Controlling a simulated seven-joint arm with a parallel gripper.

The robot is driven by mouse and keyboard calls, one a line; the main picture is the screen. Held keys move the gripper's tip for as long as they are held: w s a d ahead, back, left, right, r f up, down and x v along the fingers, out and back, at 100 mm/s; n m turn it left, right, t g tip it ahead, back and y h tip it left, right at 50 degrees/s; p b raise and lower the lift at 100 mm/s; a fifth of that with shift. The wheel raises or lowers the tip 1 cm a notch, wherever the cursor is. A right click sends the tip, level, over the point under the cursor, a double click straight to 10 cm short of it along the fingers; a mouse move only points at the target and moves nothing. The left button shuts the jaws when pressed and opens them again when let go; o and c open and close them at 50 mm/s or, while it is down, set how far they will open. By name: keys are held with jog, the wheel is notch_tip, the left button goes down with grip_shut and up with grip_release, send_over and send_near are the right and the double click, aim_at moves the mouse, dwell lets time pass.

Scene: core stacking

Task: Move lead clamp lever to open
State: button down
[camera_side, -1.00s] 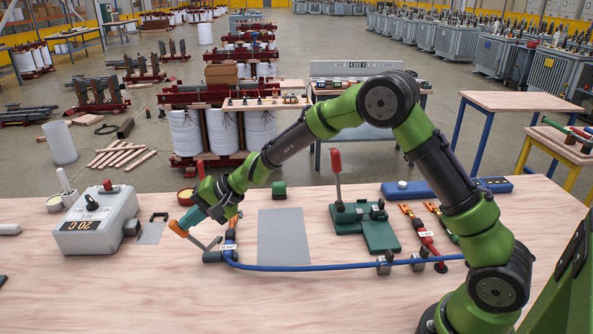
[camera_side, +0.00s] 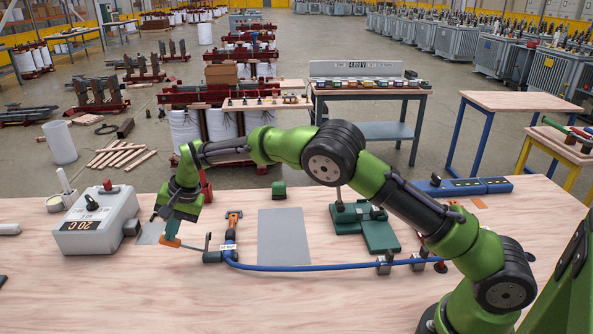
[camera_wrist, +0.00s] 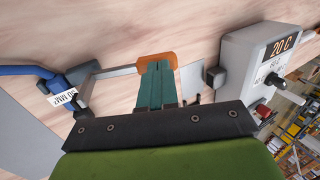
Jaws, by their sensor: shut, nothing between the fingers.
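The lead clamp lever has an orange grip (camera_side: 171,242) and a grey metal bar (camera_side: 192,247). It points left from the dark clamp block (camera_side: 212,257) at the left end of the blue lead (camera_side: 300,268). In the wrist view the orange grip (camera_wrist: 156,58) lies just beyond my teal fingertips, and the bar (camera_wrist: 112,71) runs left to the clamp (camera_wrist: 82,72). My gripper (camera_side: 172,229) points down at the grip. Its fingers (camera_wrist: 157,68) are shut together with nothing between them; they are at or against the grip, but contact is unclear.
A grey box marked 20 C (camera_side: 95,225) stands to the left of my gripper. A grey plate (camera_side: 284,238) lies right of the clamp. A green fixture (camera_side: 375,230) stands further right, partly behind my arm. The front of the wooden bench (camera_side: 150,300) is clear.

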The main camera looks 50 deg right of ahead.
jog(key=shift+w+a+f, duration=0.4)
jog(key=shift+w+f, duration=0.05)
jog(key=shift+f, duration=0.4)
jog(key=w+a+r+v, duration=0.1)
jog(key=w+a+v, duration=0.1)
jog(key=v, duration=1.2)
jog(key=shift+r, duration=0.2)
